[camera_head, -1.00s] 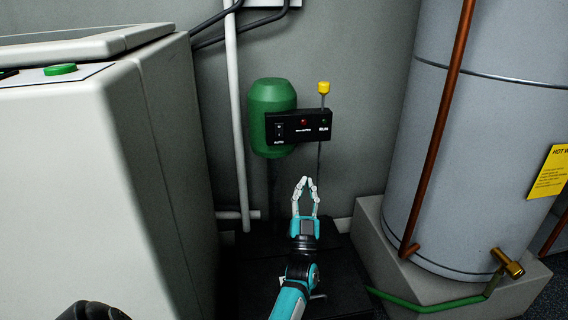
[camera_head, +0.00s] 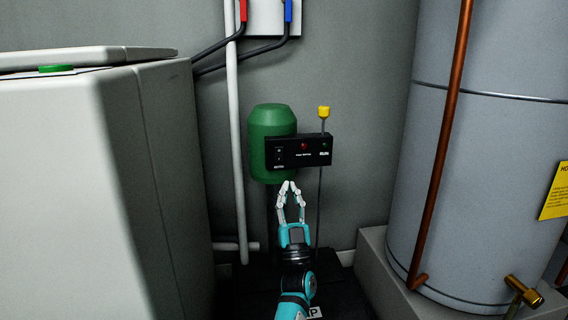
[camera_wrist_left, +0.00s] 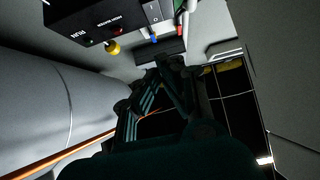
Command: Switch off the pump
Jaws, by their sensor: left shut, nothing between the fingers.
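The pump has a green rounded body (camera_head: 271,120) with a black control box (camera_head: 316,152) across its front. The box carries a small switch (camera_head: 279,157) at its left, a red lamp (camera_head: 304,146) in the middle and a "RUN" lamp at its right. In the left wrist view the box (camera_wrist_left: 90,12) and its switch (camera_wrist_left: 152,12) show at the top. My left gripper (camera_head: 290,184) is shut and empty, its fingertips just below the box's left part, apparently apart from it. In the wrist view the gripper (camera_wrist_left: 170,62) is dark. My right gripper is not in view.
A thin rod with a yellow knob (camera_head: 323,112) stands behind the box. A white pipe (camera_head: 236,140) runs up the wall at left. A pale cabinet (camera_head: 100,180) stands at left, a grey tank (camera_head: 480,160) with a copper pipe (camera_head: 442,140) at right.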

